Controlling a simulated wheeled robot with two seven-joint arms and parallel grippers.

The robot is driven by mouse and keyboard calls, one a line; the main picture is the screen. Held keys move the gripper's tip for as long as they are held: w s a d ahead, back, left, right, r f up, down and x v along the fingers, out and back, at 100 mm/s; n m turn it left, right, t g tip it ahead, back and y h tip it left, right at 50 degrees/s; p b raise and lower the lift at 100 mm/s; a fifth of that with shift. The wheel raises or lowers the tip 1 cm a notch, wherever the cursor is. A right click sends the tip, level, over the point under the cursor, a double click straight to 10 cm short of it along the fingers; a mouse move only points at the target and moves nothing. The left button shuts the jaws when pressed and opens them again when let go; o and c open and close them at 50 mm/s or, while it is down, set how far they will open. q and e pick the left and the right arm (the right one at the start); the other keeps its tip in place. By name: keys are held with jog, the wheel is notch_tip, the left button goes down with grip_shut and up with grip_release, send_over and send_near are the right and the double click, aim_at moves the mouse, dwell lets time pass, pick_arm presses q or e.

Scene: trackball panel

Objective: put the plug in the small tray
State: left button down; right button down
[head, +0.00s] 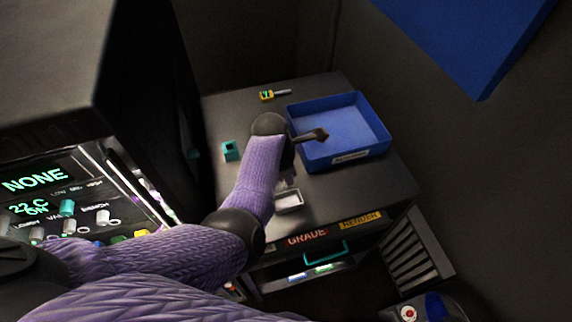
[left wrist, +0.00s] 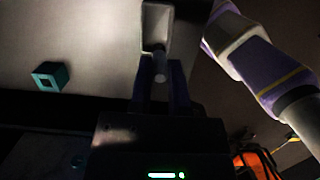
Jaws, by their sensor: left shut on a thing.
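My left gripper (left wrist: 160,66) is shut on the plug (left wrist: 161,74), a small grey cylinder between the dark fingers in the left wrist view. The small tray, pale with a raised rim, shows just beyond the fingertips (left wrist: 157,28). In the head view the small tray (head: 289,208) sits near the front edge of the dark cabinet top. My left forearm reaches over the top beside it and mostly hides the gripper and plug there. I cannot tell whether the plug touches the tray. My right gripper is not in view.
A large blue tray (head: 375,150) stands right of my forearm. A teal block (head: 230,151) lies to its left, and a yellow-green piece with a grey shaft (head: 267,95) lies behind. A lit control panel (head: 60,205) stands at the left. The back of the cabinet top is mostly clear.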

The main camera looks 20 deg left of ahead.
aim_at(287, 190)
pick_arm(q)
jog(key=shift+s, duration=0.1)
jog(key=shift+w+a+f, duration=0.1)
jog(key=shift+w+f, duration=0.15)
notch_tip(287, 190, down, 7)
jog(key=b, duration=0.5)
jog(key=shift+f+b, duration=0.15)
jog(key=shift+b, duration=0.25)
jog(key=shift+p, duration=0.3)
dwell(0.6)
jog(key=shift+f+b, duration=0.5)
jog(key=shift+f, duration=0.1)
dwell(0.7)
jog(key=c, duration=0.5)
grip_release()
